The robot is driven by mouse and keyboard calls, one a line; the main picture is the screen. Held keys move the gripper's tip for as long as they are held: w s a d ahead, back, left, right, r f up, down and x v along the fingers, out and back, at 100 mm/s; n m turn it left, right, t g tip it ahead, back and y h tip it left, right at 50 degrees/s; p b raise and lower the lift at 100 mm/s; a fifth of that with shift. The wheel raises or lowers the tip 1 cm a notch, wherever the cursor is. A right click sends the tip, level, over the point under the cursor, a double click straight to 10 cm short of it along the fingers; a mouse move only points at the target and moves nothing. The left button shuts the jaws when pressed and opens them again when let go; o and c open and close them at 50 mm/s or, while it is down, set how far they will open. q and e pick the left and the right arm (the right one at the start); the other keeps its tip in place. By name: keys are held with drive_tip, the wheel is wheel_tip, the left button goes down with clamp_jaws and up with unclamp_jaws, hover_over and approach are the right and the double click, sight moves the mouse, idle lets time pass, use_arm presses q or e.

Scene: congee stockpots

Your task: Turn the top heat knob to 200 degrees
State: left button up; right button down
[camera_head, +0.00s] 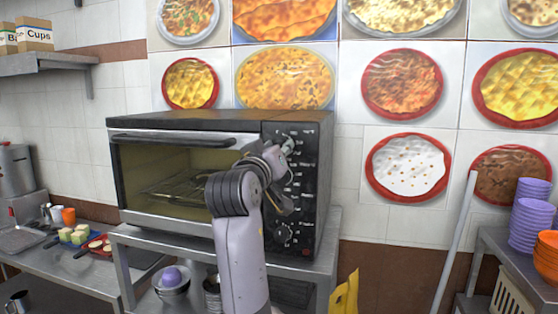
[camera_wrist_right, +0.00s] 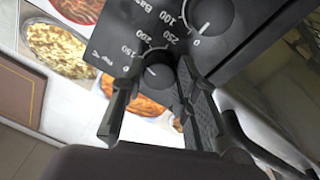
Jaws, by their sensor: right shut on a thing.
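The toaster oven (camera_head: 185,122) has a black control panel (camera_head: 312,185) on its right side with a column of knobs. My right gripper (camera_head: 281,152) is at the top of this panel. In the wrist view, my right gripper (camera_wrist_right: 158,74) has its two fingers on either side of the round dark top heat knob (camera_wrist_right: 157,69), shut on it. White numbers such as 150, 200 and 250 show around the knobs. I cannot read the held knob's exact setting. In the head view my gripper and wrist hide much of the knob column. My left gripper is not in view.
A second knob (camera_wrist_right: 207,14) sits close beside the gripped one in the wrist view. The oven stands on a metal table (camera_head: 180,243). A shelf (camera_head: 40,63) is at upper left. Purple bowls (camera_head: 532,215) are stacked at right, and a grey pole (camera_head: 455,240) leans there.

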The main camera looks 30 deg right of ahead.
drive_tip(key=shift+w+f+m+b, duration=0.15)
drive_tip(key=shift+m+b, duration=0.65)
drive_tip(key=shift+m, duration=1)
drive_tip(key=c, duration=1.2)
unclamp_jaws()
drive_tip(key=shift+a+m, duration=0.1)
drive_tip(key=shift+m, duration=0.2)
drive_tip(key=shift+c, duration=0.2)
wheel_tip(320, 180, up, 10)
drive_tip(key=shift+r, duration=0.15)
